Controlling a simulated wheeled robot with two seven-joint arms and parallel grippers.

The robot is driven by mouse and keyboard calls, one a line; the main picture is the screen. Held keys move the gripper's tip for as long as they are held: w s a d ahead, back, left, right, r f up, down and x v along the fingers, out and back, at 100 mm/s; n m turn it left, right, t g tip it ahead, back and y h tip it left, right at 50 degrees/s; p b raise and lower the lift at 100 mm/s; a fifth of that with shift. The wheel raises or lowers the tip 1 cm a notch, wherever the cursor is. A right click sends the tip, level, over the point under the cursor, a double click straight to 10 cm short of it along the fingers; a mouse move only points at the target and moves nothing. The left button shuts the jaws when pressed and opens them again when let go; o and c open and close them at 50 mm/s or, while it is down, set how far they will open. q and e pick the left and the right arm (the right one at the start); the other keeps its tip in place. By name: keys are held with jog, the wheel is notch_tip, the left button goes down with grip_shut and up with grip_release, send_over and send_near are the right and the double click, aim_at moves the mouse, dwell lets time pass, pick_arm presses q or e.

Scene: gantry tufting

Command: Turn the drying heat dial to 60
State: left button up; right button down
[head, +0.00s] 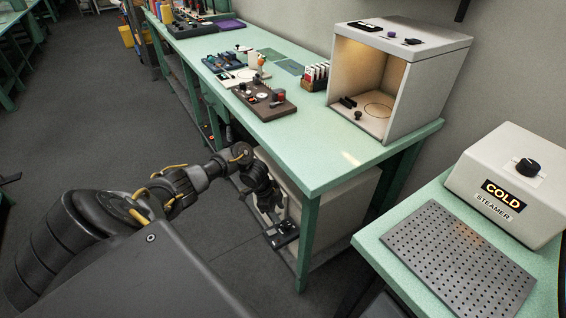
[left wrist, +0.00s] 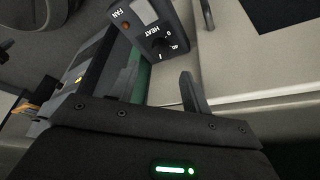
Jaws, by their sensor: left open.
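In the left wrist view, a dark control box shows near the top, with its lettering turned. The round black heat dial (left wrist: 159,46) sits on it beside the word HEAT. I read 0 and 40 near the dial, but cannot tell its exact setting and see no 60. A FAN label and a small reddish lamp are on the same box. My left gripper (left wrist: 148,88) is open, with the box just beyond its fingers and apparently nothing between them. In the head view, my left gripper (head: 272,210) is low beside the green table. My right gripper is not in view.
The green table (head: 340,160) has a leg close to my left arm. A cream cabinet (head: 335,195) stands beneath it. On top are a lit booth (head: 400,70) and several small panels. A steamer (head: 512,185) and perforated plate (head: 460,260) are at right. Open floor lies left.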

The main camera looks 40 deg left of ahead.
pick_arm(q)
jog(key=v, duration=0.3)
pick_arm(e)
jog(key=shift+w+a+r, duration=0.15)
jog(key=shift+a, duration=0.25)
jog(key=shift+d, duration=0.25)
